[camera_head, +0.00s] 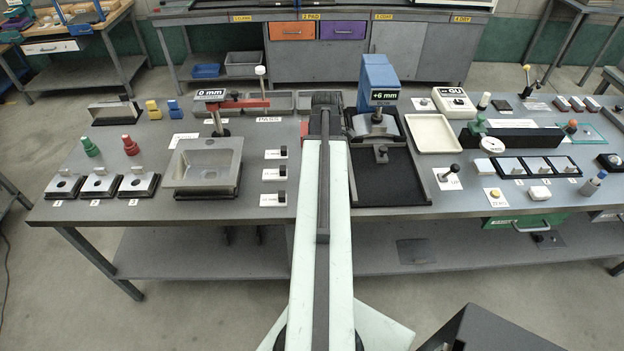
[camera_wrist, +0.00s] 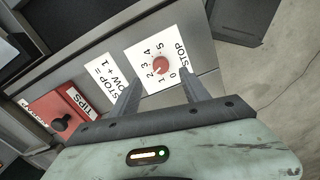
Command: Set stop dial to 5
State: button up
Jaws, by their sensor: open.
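I cannot make out the dial in the head view.
Beside the dial is a white label (camera_wrist: 102,78) reading STOP = and "+ 1", partly hidden. A red TIPS box (camera_wrist: 62,112) with a black knob lies left of it. In the head view, a blue machine (camera_head: 378,80) and a cream tray (camera_head: 433,133) stand close to my arm.

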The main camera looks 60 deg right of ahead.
jog(key=f+b, duration=0.8)
jog(key=shift+w+a, duration=0.15)
jog(key=shift+w, duration=0.15)
jog(key=shift+r, duration=0.1)
grip_shut()
